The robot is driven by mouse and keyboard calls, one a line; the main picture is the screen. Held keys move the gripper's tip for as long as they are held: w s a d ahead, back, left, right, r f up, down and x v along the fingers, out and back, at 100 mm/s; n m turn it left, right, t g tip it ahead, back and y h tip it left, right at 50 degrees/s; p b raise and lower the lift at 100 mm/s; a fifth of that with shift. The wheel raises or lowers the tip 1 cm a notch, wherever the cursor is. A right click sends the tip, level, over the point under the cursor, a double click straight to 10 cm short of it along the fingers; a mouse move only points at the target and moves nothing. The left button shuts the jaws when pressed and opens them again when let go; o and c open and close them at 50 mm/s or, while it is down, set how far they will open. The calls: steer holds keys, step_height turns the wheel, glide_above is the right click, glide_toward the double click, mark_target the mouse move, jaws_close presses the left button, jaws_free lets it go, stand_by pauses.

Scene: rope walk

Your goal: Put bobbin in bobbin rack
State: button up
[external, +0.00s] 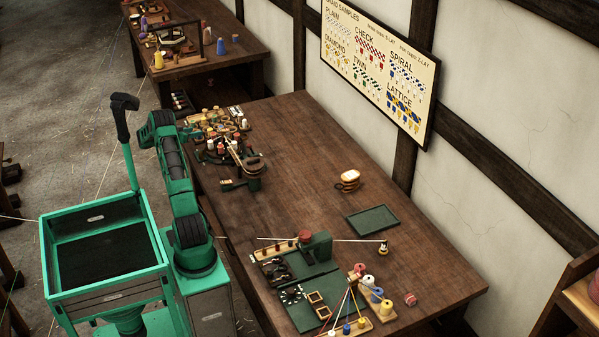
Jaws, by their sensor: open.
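A small red and pale bobbin (411,299) rests alone on the table near its front right, apart from other things. To its left, a wooden strip that looks like the bobbin rack (393,317) holds a slanting row of red, white, blue and yellow bobbins. I cannot tell from here whether it has a free place. My green and black arm (178,185) rises at the table's left edge. I cannot make out my gripper; it seems hidden behind the arm's upper part.
A green stand (316,247) with a long thin rod, parts trays and taut strings crowd the front of the table. Assorted fittings (222,135) fill the far left. The table's middle is clear.

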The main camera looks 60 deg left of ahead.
steer(key=v, duration=0.7)
steer(key=shift+s+d, duration=0.15)
steer(key=shift+r, duration=0.1)
